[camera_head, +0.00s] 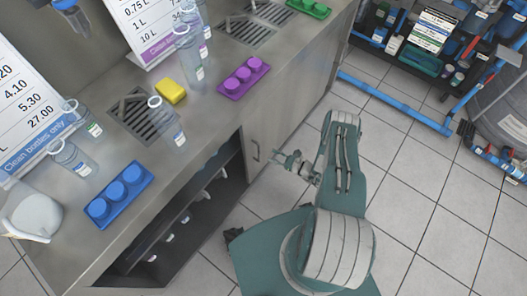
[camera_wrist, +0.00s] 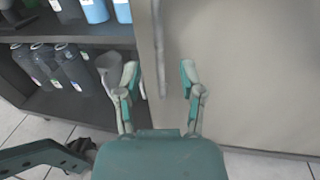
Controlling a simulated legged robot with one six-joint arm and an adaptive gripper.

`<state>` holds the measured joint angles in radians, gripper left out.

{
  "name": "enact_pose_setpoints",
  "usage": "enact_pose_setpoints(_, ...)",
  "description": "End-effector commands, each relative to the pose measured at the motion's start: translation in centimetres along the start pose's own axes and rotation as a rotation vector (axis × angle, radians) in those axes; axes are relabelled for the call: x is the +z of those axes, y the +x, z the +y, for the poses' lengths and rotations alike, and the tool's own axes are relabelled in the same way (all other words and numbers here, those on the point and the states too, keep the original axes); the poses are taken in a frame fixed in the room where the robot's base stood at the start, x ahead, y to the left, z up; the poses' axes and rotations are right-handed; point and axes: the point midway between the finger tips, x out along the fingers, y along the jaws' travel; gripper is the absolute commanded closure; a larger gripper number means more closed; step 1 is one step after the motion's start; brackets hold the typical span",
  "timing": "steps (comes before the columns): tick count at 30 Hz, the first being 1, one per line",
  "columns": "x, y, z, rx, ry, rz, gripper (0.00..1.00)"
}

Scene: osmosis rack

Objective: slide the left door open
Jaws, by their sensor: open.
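A grey cabinet door (camera_head: 266,137) stands below the counter, to the right of an open shelf bay. It also fills the right of the wrist view (camera_wrist: 250,75). A thin vertical handle (camera_head: 255,150) is on the door near its left edge; it shows in the wrist view too (camera_wrist: 159,48). My gripper (camera_head: 279,160) is open, just in front of the door. In the wrist view its two fingers (camera_wrist: 158,70) stand on either side of the handle's line. I cannot tell whether they touch it or how deep the handle lies between them.
The open bay (camera_head: 195,215) holds several dark bottles (camera_wrist: 75,80) on shelves. The counter (camera_head: 200,125) carries a blue block (camera_head: 119,194), a purple block (camera_head: 243,77), a yellow sponge (camera_head: 170,91) and clear bottles. Tiled floor (camera_head: 430,185) is free at right, up to a blue-framed cart (camera_head: 395,105).

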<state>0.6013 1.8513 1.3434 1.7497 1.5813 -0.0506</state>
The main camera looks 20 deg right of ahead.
Motion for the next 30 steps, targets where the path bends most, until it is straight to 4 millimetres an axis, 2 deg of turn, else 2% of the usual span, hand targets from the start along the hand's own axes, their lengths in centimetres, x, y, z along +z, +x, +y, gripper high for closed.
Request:
enact_pose_setpoints(3, 0.0, -2.3, -0.1, -0.005, 0.001, 0.0, 0.49)
enact_pose_setpoints(9, -0.1, -4.7, -0.1, -0.003, 0.0, 0.001, 0.49)
enact_pose_setpoints(27, -0.1, -5.1, -0.1, 0.0, 0.0, 0.001, 0.49)
enact_pose_setpoints(30, 0.6, -4.8, -0.5, 0.018, -0.013, 0.004, 0.49)
